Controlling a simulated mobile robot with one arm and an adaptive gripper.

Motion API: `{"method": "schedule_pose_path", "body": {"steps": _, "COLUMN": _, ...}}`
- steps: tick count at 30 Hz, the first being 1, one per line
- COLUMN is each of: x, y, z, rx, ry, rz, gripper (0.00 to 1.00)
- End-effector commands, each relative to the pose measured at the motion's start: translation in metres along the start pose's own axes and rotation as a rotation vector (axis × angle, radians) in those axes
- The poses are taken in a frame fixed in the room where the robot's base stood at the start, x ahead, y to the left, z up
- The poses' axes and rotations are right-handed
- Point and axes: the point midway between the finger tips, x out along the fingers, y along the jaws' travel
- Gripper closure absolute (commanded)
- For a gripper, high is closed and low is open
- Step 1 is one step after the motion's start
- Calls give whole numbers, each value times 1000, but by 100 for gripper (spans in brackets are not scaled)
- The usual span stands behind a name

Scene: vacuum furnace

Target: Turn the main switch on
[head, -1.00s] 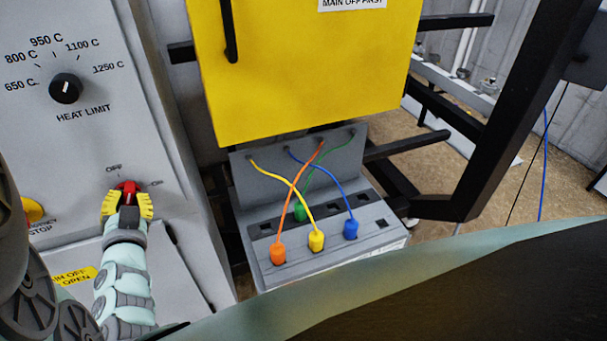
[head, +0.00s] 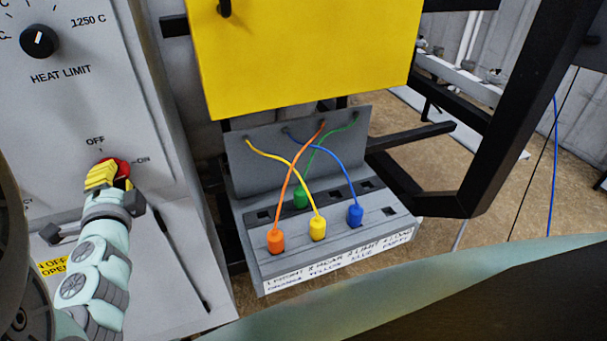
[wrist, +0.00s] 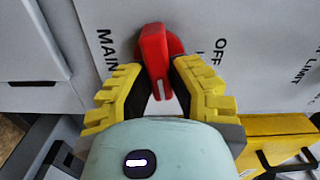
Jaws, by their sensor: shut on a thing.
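The main switch is a red knob (head: 123,168) on the grey panel, with OFF printed above it and ON to its right in the head view. My gripper (head: 104,174) has yellow fingers and is shut on the knob. In the wrist view the red knob (wrist: 156,50) sits between the two finger pads, and its white mark points down the picture, away from the OFF label at right. The MAIN label is to its left. The ON label is hidden in the wrist view. The fingers partly cover the knob in the head view.
The heat limit dial (head: 39,41) is above the switch. A yellow cabinet (head: 300,60) is to the right, over a grey socket box (head: 345,250) with orange, yellow, blue and green plugs. A black frame (head: 500,130) stands further right.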

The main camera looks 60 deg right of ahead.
Motion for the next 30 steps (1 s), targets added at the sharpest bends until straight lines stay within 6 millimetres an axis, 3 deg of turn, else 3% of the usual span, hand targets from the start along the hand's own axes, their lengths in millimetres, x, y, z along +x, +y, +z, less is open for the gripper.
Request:
{"method": "schedule_pose_path", "body": {"steps": 10, "x": 0, "y": 4, "z": 1, "rx": 148, "ry": 0, "rz": 5, "gripper": 100}}
{"method": "schedule_pose_path", "body": {"steps": 27, "x": 0, "y": 3, "z": 2, "rx": 175, "ry": -3, "rz": 5, "gripper": 100}}
{"method": "schedule_pose_path", "body": {"steps": 28, "x": 0, "y": 3, "z": 2, "rx": 175, "ry": -2, "rz": 5, "gripper": 76}}
{"method": "schedule_pose_path", "body": {"steps": 30, "x": 0, "y": 3, "z": 1, "rx": 176, "ry": -2, "rz": 4, "gripper": 69}}
